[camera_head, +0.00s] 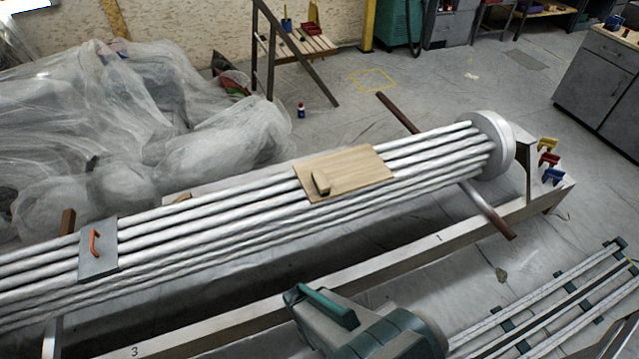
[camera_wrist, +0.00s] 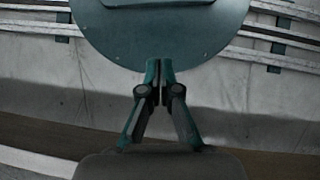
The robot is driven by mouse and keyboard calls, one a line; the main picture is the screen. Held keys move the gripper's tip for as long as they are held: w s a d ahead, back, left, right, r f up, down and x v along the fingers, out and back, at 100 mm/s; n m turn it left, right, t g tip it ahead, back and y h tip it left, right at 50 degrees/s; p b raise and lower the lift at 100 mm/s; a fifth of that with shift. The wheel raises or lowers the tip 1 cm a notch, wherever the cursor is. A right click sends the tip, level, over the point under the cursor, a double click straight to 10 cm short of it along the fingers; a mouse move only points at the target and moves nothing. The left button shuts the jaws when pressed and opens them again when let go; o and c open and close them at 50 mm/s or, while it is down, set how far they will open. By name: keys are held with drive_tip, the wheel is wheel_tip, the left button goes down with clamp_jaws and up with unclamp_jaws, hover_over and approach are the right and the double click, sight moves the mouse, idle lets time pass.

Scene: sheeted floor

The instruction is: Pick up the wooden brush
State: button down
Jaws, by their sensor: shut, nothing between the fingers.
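A small wooden block (camera_head: 320,182), which looks like the wooden brush, lies on a flat wooden board (camera_head: 361,165). The board rests across the bundle of pale tubes near the middle of the head view. Bristles cannot be made out at this size. In the wrist view my gripper (camera_wrist: 159,80) is shut, its fingertips together with nothing between them. The brush does not show in the wrist view. In the head view part of my arm shows at the bottom centre, apart from the brush and nearer the camera; the fingertips cannot be made out there.
Pale ribbed tubes (camera_head: 200,225) run to a round white end (camera_head: 492,143). A grey plate (camera_head: 98,262) with an orange handle (camera_head: 94,242) sits on them at left. Crumpled plastic sheeting (camera_head: 140,115) lies behind. Coloured clamps (camera_head: 548,160) stand at right. A grey cabinet (camera_head: 595,90) is far right.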

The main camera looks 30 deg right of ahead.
drive_tip(key=shift+c, duration=2.4)
unclamp_jaws()
